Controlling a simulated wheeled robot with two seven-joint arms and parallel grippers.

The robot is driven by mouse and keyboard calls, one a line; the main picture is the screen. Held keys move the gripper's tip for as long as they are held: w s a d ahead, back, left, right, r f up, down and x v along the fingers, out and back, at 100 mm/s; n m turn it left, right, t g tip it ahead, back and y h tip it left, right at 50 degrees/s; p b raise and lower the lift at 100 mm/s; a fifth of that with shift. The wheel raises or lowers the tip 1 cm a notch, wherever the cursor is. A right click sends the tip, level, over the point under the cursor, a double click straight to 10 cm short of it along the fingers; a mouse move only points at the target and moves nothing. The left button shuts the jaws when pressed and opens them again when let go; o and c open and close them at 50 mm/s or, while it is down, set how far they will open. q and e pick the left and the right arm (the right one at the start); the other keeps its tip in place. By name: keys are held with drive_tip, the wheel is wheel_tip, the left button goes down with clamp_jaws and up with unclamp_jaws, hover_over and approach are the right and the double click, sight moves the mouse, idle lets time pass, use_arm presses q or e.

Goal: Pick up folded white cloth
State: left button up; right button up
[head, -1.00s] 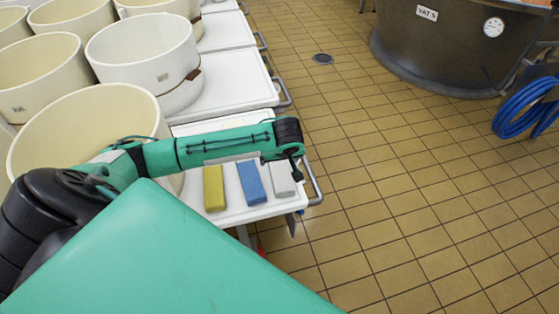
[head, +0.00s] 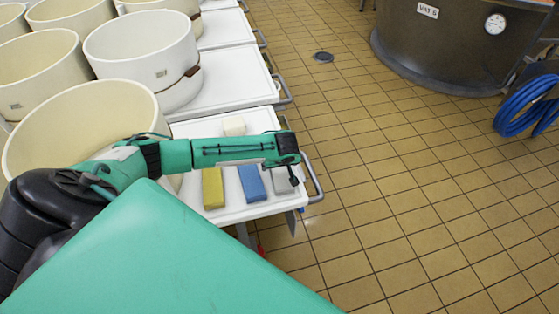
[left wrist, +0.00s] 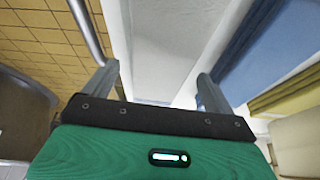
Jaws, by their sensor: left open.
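The folded white cloth (head: 282,183) lies flat at the right end of a row of three folded cloths on the near white cart top. The wrist and gripper partly cover it in the head view. In the left wrist view the white cloth (left wrist: 165,45) shows as a long pale block between the fingers. My left gripper (left wrist: 156,75) is open and empty, its fingers spread to either side of the cloth. In the head view the left gripper (head: 294,181) is at the cloth; I cannot tell whether it touches. My right gripper is out of view.
A blue folded cloth (head: 251,183) lies just left of it, then a yellow one (head: 213,188). A cream block (head: 234,126) lies behind the arm. A metal rail (head: 315,180) edges the cart. White tubs (head: 143,45) stand left; open tiled floor lies right.

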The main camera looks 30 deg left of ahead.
use_arm(q)
drive_tip(key=c, duration=1.2)
